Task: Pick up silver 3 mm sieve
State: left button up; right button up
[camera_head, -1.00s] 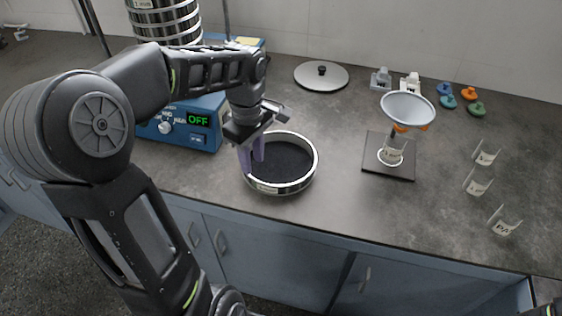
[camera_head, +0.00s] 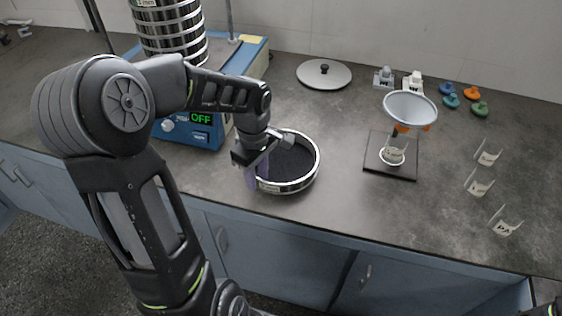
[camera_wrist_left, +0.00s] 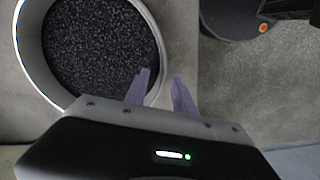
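A silver round sieve (camera_head: 287,185) full of dark granules stands on the counter; its small front label is too small to read. It also shows in the left wrist view (camera_wrist_left: 28,58). My left gripper (camera_head: 256,177) is at the sieve's left rim, pointing down. In the left wrist view its two purple fingers (camera_wrist_left: 160,88) stand apart, one over the inner side of the rim and one outside it. I cannot tell whether either finger touches the wall. My right gripper is not recognisable in these views.
A blue shaker (camera_head: 205,134) showing OFF carries a sieve stack (camera_head: 172,35) behind my left arm. A silver lid (camera_head: 324,75) lies at the back. A funnel (camera_head: 410,106) stands over a dark plate (camera_head: 390,173) at right. Several small containers (camera_head: 480,186) stand further right.

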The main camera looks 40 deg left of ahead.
pick_arm(q)
jog(key=shift+f, duration=0.45)
jog(key=shift+c, duration=0.5)
grip_shut()
dwell(1.0)
